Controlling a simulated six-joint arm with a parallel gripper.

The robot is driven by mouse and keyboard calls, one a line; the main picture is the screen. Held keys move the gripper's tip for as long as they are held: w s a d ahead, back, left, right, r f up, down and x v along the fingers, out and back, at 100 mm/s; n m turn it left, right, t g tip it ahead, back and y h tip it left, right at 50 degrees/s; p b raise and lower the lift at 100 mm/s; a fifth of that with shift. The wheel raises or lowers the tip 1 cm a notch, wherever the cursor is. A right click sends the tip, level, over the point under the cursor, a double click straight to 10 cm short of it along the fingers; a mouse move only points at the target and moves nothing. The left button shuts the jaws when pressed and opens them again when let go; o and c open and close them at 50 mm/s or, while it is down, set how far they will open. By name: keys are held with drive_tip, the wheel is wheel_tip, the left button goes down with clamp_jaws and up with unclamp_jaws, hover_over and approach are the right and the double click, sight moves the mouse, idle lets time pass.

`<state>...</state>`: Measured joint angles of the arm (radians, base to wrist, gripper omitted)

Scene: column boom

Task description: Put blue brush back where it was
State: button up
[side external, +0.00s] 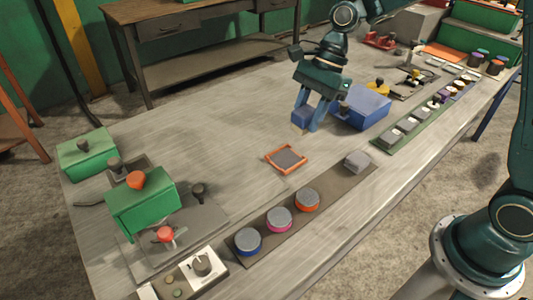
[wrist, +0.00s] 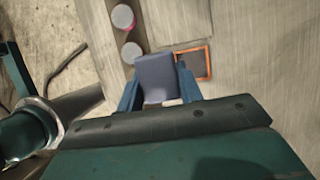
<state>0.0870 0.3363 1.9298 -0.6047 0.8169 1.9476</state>
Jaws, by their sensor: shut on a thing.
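The blue brush (side external: 301,116) is a small blue block with a thin pale underside. My gripper (side external: 308,118) is shut on it, with one finger on either side. In the wrist view the brush (wrist: 155,72) sits between the fingers and hides part of what lies behind it. It appears to be held above the bare grey table, though the gap is hard to judge. An orange-framed square with a dark inside (side external: 286,159) lies on the table, nearer the camera than the brush. It also shows in the wrist view (wrist: 193,62), right of the brush, with nothing on it.
A larger blue box (side external: 362,107) stands close right of my gripper. A dark strip (side external: 325,196) with several round-topped pucks and a grey block runs along the front. Green boxes (side external: 142,202) stand at left. The table's middle left (side external: 205,130) is clear.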

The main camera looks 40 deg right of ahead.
wheel_tip(320, 180, up, 5)
hover_over(333, 183)
drive_tip(key=w, duration=0.1)
drive_tip(key=shift+s+d+r, duration=0.1)
drive_tip(key=shift+s+d, duration=0.4)
drive_tip(key=shift+d, duration=0.2)
wheel_tip(333, 183, down, 16)
drive_tip(key=shift+f, duration=0.1)
drive_tip(key=shift+f, duration=1.9)
drive_tip(key=shift+f, duration=0.15)
